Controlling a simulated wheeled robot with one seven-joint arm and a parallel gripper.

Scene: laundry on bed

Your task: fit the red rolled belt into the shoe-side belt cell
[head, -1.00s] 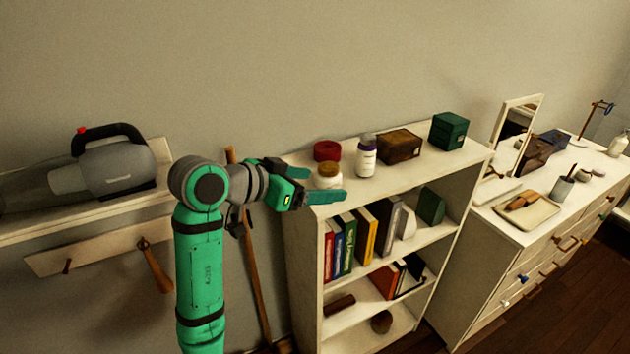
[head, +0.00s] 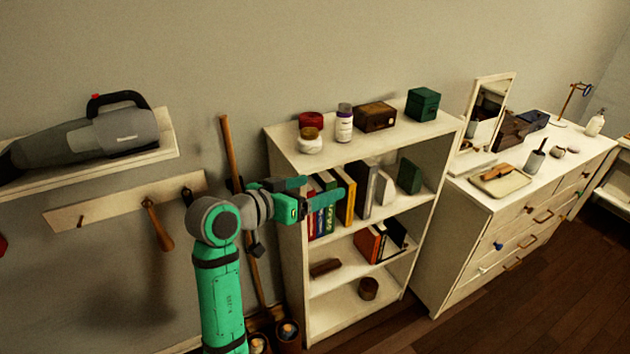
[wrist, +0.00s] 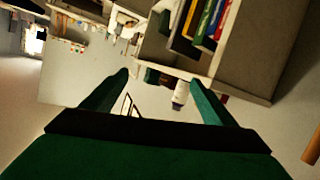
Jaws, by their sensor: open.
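A small round red thing (head: 311,119) stands on the top of the white bookshelf, behind a white jar. I cannot tell whether it is the rolled belt. No belt cell or shoe can be made out. My gripper (head: 322,190) is open and empty, in front of the bookshelf's left side, over the upper row of books in the picture. In the wrist view my gripper's two fingers (wrist: 160,78) are spread with nothing between them that I can see gripped.
The bookshelf top (head: 375,145) also bears the white jar (head: 310,143), a white bottle (head: 344,127), a brown box (head: 375,117) and a green box (head: 422,104). A dresser (head: 520,225) stands right. A vacuum (head: 90,137) lies on a wall shelf, above a peg rail (head: 120,205).

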